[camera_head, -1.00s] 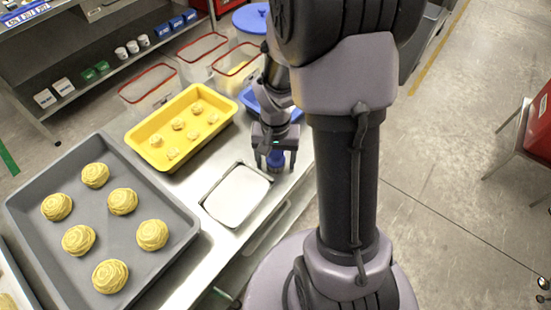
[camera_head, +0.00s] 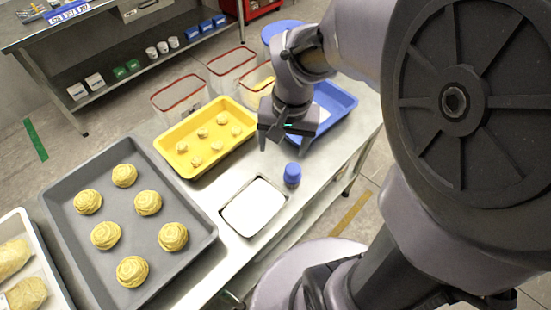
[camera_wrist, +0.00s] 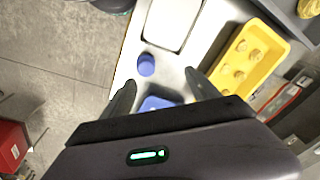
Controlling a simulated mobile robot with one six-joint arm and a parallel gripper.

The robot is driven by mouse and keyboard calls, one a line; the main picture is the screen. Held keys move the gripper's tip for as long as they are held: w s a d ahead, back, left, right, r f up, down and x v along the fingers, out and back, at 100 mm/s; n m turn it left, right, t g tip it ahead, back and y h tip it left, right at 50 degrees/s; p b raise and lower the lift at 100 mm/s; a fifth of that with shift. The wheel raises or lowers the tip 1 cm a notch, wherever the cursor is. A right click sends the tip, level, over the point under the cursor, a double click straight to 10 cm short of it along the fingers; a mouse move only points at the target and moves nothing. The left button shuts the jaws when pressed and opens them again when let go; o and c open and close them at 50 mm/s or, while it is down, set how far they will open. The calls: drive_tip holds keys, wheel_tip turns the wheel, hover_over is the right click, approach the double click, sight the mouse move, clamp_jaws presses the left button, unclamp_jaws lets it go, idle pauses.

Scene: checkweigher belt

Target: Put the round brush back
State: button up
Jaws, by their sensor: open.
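The round brush (camera_head: 292,175) shows as a small blue round piece standing on the metal table, just right of the white-filled metal pan (camera_head: 254,206). It also shows in the wrist view (camera_wrist: 146,65), ahead of the fingers and apart from them. My gripper (camera_head: 282,147) is open and empty, raised above the table behind the brush, near the blue tray. In the wrist view its two fingers (camera_wrist: 160,88) are spread wide with nothing between them. The brush's underside is hidden.
A yellow tray (camera_head: 166,148) with small dough pieces lies left of my gripper, and a blue tray (camera_head: 345,98) lies behind right. A grey tray (camera_head: 62,232) holds several round buns. Clear red-rimmed bins (camera_head: 181,92) stand behind. Bare table surrounds the brush.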

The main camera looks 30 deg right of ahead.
drive_tip(key=s+a+r+n+t+y, duration=0.1)
drive_tip(key=s+a+r+t, duration=0.3)
drive_tip(key=s+a+r, duration=0.5)
drive_tip(key=shift+s+a+r+n+y, duration=0.4)
drive_tip(key=shift+s+a+n, duration=0.2)
drive_tip(key=shift+a, duration=0.15)
drive_tip(key=shift+f+b, duration=0.35)
drive_tip(key=shift+b, duration=0.05)
